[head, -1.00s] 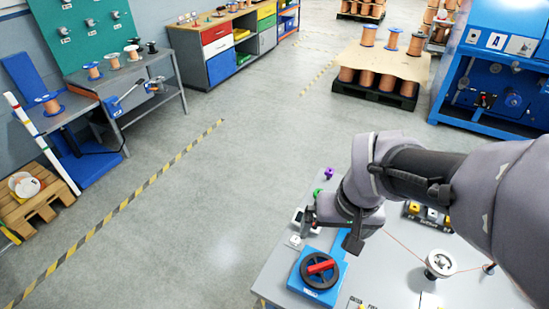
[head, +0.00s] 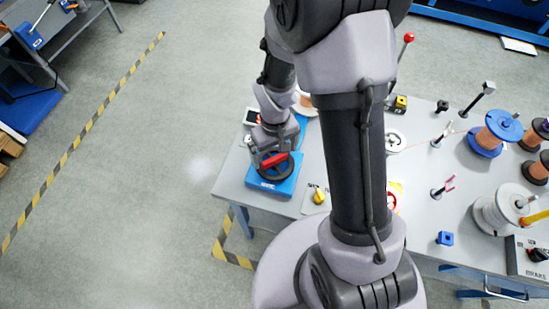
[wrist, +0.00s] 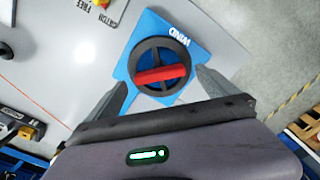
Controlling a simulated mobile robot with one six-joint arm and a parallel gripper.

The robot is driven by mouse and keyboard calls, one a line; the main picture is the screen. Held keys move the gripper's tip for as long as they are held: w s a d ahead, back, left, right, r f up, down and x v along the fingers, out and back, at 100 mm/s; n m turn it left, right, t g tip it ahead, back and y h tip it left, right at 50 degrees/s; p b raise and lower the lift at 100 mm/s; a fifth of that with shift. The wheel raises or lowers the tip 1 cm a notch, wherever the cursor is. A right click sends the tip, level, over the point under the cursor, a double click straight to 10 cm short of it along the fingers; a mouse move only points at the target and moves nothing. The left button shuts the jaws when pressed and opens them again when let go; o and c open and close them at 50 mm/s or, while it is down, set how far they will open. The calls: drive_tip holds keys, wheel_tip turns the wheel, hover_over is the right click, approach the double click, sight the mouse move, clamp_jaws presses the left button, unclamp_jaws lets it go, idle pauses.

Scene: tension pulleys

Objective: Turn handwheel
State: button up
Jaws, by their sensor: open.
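The handwheel is a black spoked wheel with a red bar across it, on a blue base marked WIND. In the head view the handwheel (head: 275,160) is at the table's near left corner, partly covered by my gripper (head: 272,148). In the wrist view the handwheel (wrist: 163,74) is at upper middle, with its red bar running nearly sideways. My gripper (wrist: 166,76) is open over it, one finger toward each end of the bar. Whether the fingers touch the wheel cannot be told.
A yellow knob (head: 319,196) stands just right of the blue base. My arm hides the table's middle. The floor at left is clear, with a striped line.

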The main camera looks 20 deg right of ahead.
drive_tip(key=shift+f, duration=1.1)
drive_tip(key=shift+c, duration=0.5)
drive_tip(key=c, duration=1.3)
drive_tip(key=shift+o, duration=0.2)
drive_tip(key=shift+m+b, duration=0.6)
drive_tip(key=shift+m, duration=0.2)
drive_tip(key=o, duration=1.4)
drive_tip(key=shift+c, duration=0.2)
